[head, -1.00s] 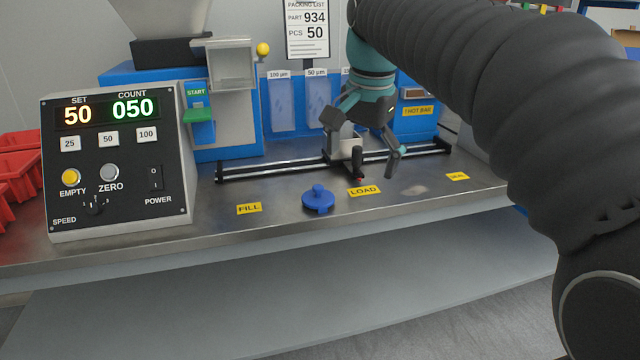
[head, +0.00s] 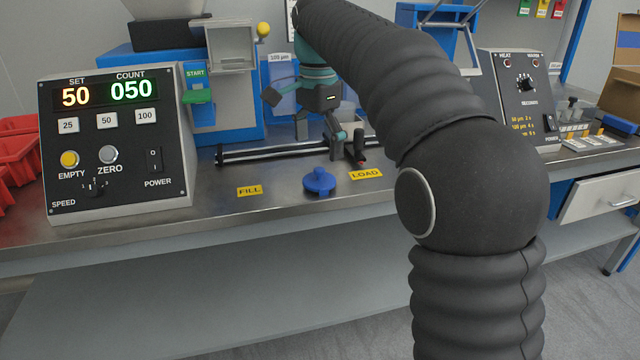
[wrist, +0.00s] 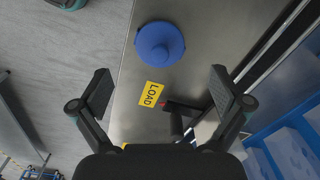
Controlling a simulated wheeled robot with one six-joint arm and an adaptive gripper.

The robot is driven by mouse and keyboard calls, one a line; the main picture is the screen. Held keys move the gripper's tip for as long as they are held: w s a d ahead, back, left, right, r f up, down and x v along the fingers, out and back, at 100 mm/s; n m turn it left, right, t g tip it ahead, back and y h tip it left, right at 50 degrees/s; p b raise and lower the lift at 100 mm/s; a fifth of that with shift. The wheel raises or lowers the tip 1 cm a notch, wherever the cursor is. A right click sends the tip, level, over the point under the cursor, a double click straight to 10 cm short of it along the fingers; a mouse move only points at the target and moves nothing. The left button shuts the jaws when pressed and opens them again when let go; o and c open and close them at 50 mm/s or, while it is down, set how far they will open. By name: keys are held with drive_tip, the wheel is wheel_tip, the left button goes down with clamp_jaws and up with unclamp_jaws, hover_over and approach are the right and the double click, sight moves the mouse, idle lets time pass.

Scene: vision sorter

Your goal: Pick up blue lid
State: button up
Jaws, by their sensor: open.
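The blue lid (head: 319,181) is a round disc with a knob on top. It lies flat on the steel bench (head: 215,212) between the yellow FILL label (head: 249,191) and the LOAD label (head: 366,174). In the wrist view the lid (wrist: 160,45) is at the top middle, beyond the fingers, with nothing touching it. My gripper (wrist: 165,85) is open and empty, its two fingers wide apart with the LOAD label between them. In the head view my gripper (head: 302,120) hangs above the bench, behind the lid.
A black rail (head: 270,153) with a dark-handled carriage (head: 352,148) runs behind the lid. The counter box (head: 115,145) stands at left, with the blue machine (head: 235,130) behind. A heat-control box (head: 518,95) is at right. The bench around the lid is clear.

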sight(319, 169)
drive_tip(key=shift+d+f+b, duration=0.1)
drive_tip(key=shift+f+b, duration=0.65)
drive_tip(key=shift+f, duration=2.6)
drive_tip(key=c, duration=0.8)
